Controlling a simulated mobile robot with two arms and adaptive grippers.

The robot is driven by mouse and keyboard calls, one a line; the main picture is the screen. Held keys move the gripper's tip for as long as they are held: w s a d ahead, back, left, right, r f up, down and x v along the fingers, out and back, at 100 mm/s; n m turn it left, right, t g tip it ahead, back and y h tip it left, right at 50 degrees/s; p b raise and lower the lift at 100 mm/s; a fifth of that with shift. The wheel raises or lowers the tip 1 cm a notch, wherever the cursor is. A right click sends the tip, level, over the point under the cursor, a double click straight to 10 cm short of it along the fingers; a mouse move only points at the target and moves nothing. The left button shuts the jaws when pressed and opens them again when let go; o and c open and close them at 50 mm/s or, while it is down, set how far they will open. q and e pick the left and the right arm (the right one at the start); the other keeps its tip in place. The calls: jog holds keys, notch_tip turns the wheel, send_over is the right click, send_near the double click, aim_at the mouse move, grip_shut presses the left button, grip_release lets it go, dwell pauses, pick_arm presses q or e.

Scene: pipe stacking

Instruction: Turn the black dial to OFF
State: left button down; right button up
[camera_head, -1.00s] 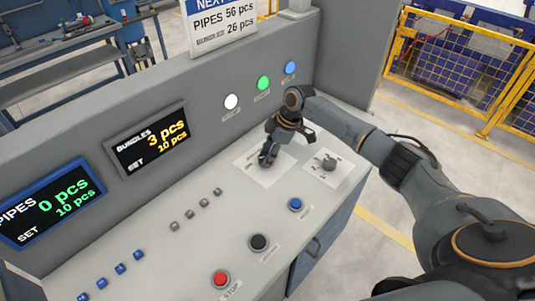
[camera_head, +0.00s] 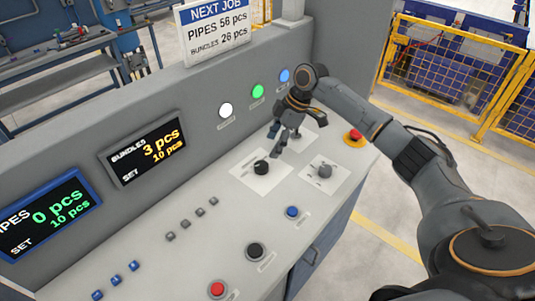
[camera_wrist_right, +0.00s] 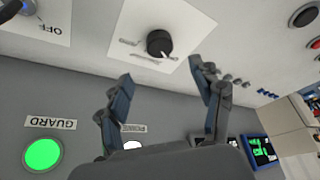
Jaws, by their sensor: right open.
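The black dial (camera_head: 262,168) sits on a white label plate on the sloping panel, and its pointer aims left in the head view. It also shows in the right wrist view (camera_wrist_right: 159,43), beyond and between the fingertips, with a white mark on its edge. The lettering on its plate is too small to read. My right gripper (camera_head: 279,143) is open and empty above the panel, just behind the dial and apart from it. Its two spread fingers also show in the right wrist view (camera_wrist_right: 160,82). My left gripper is not in view.
A grey dial (camera_head: 324,171) on its own plate stands to the right. A red emergency button (camera_head: 354,137) is at the panel's right end. Green (camera_head: 258,91), white (camera_head: 226,110) and blue (camera_head: 284,75) buttons line the upright wall close to my right gripper. A blue button (camera_head: 292,212) sits in front.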

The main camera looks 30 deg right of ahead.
jog(key=shift+v, duration=1.5)
